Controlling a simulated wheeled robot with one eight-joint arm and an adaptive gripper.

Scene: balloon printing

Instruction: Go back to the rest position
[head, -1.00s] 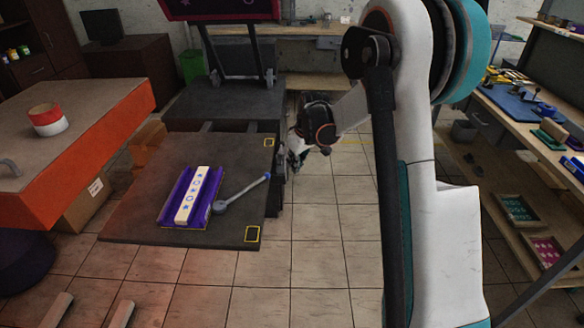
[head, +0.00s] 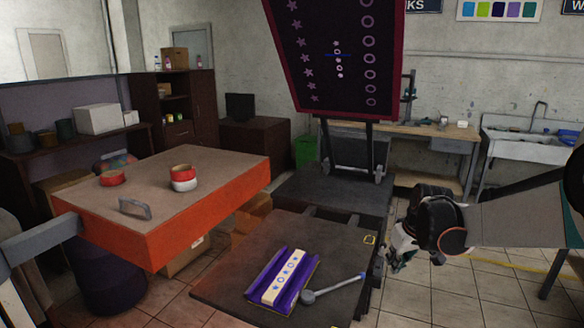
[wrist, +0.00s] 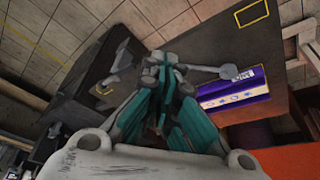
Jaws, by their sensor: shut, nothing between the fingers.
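My gripper (head: 398,256) is at the right in the head view, just beyond the right edge of the dark press platform (head: 225,272). It is shut and empty; its closed fingers (wrist: 160,85) also show in the middle of the wrist view. On the platform lies a purple tray (head: 262,275) with a white strip (head: 283,272) printed with blue stars and rings. A grey tool with a round head (head: 308,297) lies beside the tray, its handle pointing toward my gripper.
An orange-sided table (head: 205,213) with red and white tape rolls (head: 184,178) stands at the left. A raised screen (head: 345,90) with star and ring patterns stands behind the platform. A sink (head: 530,150) is at the back right. Tiled floor (head: 490,295) is open at the right.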

